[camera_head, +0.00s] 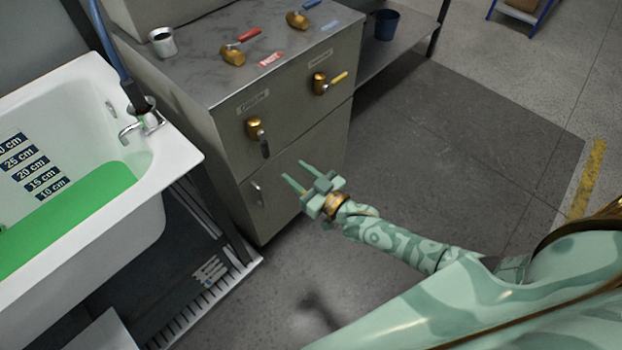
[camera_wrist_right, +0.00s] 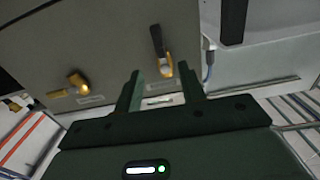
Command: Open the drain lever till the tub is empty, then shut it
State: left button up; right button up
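The white tub (camera_head: 110,250) at left holds green liquid (camera_head: 75,215), its surface just below the 10 cm mark on the far wall. A brass valve with a black lever (camera_head: 264,148) is on the cabinet front; the handle hangs down. Another with a yellow lever (camera_head: 338,78) is up and right, handle sideways. My right gripper (camera_head: 293,170) is open and empty before the cabinet, apart from the black lever. That lever also shows beyond the fingers in the right wrist view (camera_wrist_right: 158,42). My left gripper is out of view.
A tap (camera_head: 140,127) sits on the tub rim.

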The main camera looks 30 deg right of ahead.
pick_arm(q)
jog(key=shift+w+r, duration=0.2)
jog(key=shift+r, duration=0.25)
pick_arm(e)
jog(key=v, duration=0.3)
jog(key=shift+s+d, duration=0.1)
jog(key=shift+s, duration=0.3)
jog(key=shift+f, duration=0.15)
